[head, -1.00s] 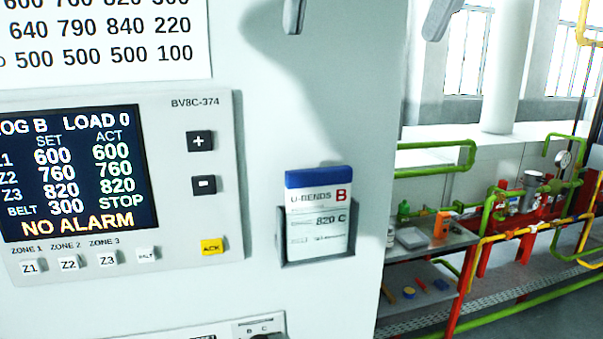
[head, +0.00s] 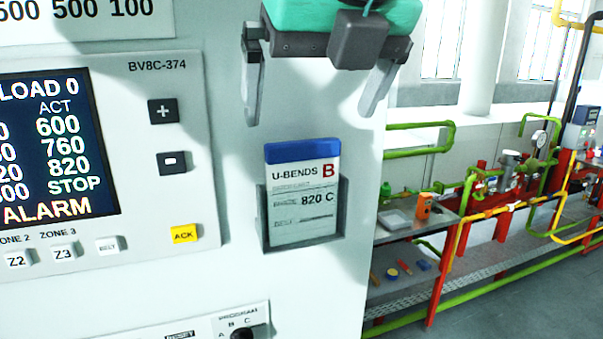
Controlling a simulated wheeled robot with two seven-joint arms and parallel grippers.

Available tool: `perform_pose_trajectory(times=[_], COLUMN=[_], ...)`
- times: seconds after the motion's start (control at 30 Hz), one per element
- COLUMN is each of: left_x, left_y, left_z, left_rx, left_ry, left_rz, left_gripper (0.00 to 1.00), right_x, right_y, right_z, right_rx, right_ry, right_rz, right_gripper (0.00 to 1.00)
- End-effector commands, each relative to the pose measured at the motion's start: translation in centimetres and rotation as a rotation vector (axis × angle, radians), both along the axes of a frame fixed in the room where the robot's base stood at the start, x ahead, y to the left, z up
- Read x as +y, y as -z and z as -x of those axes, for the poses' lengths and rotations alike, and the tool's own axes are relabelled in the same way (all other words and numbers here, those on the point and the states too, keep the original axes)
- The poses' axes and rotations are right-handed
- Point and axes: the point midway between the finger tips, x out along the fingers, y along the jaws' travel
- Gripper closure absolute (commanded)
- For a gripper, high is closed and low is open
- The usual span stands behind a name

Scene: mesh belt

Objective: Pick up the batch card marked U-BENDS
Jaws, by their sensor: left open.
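The batch card marked U-BENDS (head: 303,190) has a blue top band and a red letter B, and reads 820 C. It stands upright in a grey holder (head: 342,217) on the front of the pale machine panel, with its upper part showing above the holder. My left gripper (head: 312,115) is above the card, pointing down, with its two fingers wide apart and nothing between them. The fingertips are higher than the card's blue top edge and apart from it. My right gripper is out of view.
A control unit with a screen (head: 55,148) and buttons, including a yellow ACK button (head: 184,234), is left of the card. A selector knob (head: 241,334) is below. At right, beyond the panel's edge, are a metal shelf (head: 420,232) and green and yellow pipes.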

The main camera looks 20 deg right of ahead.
Motion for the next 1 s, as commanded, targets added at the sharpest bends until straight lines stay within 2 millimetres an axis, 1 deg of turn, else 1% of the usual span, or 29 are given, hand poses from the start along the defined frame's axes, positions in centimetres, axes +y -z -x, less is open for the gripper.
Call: perform_pose_trajectory(times=[0.17, 0.3, 0.4, 0.5, 0.6, 0.8, 0.97, 1.0], left_x=[0.1, 0.2, 0.2, 0.3, 0.2, 0.2, 0.2, 0.2], left_y=[0.7, 2.0, 3.2, 4.1, 4.5, 4.6, 4.6, 4.6], left_z=[-0.6, -1.4, -2.1, -2.6, -2.8, -2.8, -2.8, -2.8], left_rx=[0.002, 0.001, 0.003, 0.001, 0.001, 0.000, 0.000, 0.000], left_ry=[0.000, 0.001, 0.000, -0.001, -0.001, -0.001, 0.000, 0.000], left_rz=[-0.001, -0.003, -0.002, -0.001, 0.002, 0.002, 0.001, 0.001], left_gripper=[0.00, 0.00, 0.00, 0.00, 0.00, 0.00, 0.31, 0.39], right_x=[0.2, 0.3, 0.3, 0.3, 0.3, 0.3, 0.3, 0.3], right_y=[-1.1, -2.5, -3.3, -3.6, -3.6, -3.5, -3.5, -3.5], right_z=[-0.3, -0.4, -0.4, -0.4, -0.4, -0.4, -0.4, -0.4], right_rx=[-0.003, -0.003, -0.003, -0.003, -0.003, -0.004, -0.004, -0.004], right_ry=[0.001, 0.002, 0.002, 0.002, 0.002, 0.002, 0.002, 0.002], right_rz=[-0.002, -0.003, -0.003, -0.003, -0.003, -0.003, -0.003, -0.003], right_gripper=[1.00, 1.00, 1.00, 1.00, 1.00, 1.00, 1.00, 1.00])
